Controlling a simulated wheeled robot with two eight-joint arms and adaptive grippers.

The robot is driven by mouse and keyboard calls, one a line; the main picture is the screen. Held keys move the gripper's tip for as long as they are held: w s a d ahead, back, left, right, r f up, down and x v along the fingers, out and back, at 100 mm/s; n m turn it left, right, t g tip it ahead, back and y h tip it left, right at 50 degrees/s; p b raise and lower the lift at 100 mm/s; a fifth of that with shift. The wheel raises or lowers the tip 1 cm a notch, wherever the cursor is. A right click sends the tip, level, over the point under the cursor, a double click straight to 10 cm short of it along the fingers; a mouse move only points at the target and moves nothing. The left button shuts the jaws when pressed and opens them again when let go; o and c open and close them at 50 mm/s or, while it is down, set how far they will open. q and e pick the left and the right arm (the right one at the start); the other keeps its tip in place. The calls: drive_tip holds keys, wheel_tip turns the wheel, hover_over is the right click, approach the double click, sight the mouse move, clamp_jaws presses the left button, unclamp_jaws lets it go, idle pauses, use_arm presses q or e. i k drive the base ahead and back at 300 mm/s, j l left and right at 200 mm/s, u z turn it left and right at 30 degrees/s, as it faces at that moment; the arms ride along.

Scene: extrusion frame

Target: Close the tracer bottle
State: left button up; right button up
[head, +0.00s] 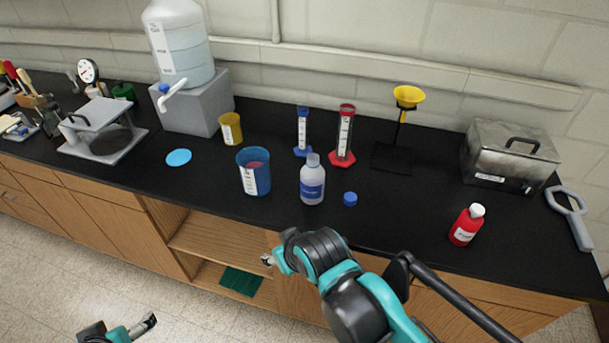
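A pale bottle with a blue label (312,182) stands upright on the black bench, its narrow neck bare of a cap. A blue screw cap (350,199) lies on the bench just right of it, apart from it. A red bottle (466,226) with a white cap on stands farther right. The labels are too small to read, so I cannot tell which is named tracer. My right gripper (268,260) is in front of the bench edge, below and left of the pale bottle, partly hidden by its arm. My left gripper (147,323) is low over the floor, away from the bench. Their finger openings are unclear.
A blue beaker (254,178) stands close left of the pale bottle. Blue (302,135) and red (343,140) cylinders stand behind it. A yellow funnel on a stand (407,97) and a metal box (510,157) are farther right. Bench between cap and red bottle is clear.

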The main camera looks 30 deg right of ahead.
sight(312, 174)
drive_tip(key=z, duration=1.55)
